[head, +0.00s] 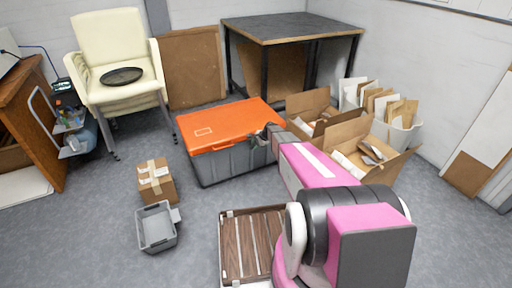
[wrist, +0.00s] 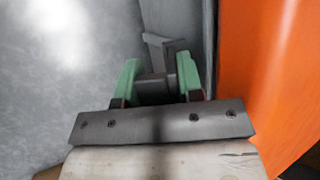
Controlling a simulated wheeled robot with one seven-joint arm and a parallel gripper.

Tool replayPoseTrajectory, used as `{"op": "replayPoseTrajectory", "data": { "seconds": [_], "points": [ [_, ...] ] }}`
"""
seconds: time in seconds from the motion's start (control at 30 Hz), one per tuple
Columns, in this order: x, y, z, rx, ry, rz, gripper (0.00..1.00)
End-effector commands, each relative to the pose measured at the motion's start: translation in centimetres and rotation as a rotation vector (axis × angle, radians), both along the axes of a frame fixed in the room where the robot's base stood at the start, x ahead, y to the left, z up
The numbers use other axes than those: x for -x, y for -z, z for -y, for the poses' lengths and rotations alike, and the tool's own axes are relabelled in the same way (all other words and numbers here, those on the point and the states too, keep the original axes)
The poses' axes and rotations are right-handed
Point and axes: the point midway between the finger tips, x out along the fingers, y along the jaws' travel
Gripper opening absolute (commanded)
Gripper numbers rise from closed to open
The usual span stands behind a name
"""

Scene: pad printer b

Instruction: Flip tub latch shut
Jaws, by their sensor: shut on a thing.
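The tub (head: 229,164) is grey with an orange lid (head: 228,126) and stands on the floor in the middle of the head view. The lid lies down on the tub. My gripper (head: 268,132) is at the tub's right end in the head view, and my arm hides part of that end. In the wrist view my gripper (wrist: 158,74) has its green fingers on either side of a grey latch (wrist: 162,47) on the tub's side, shut on it. The orange lid (wrist: 262,80) fills the right of that view. The latch's exact angle is hard to tell.
Open cardboard boxes (head: 345,137) stand right of the tub. A dark table (head: 292,27) and stacked cream chairs (head: 110,45) are behind. A small carton (head: 156,182), a grey bin (head: 157,228) and a slatted wooden piece (head: 250,245) are in front.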

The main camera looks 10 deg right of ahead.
Motion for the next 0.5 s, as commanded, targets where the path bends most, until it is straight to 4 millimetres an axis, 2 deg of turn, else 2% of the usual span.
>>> {"op": "replayPoseTrajectory", "data": {
  "seconds": [0.5],
  "points": [
    [0.48,0.29,0.05,0.020,-0.003,-0.068,0.00]
  ]
}}
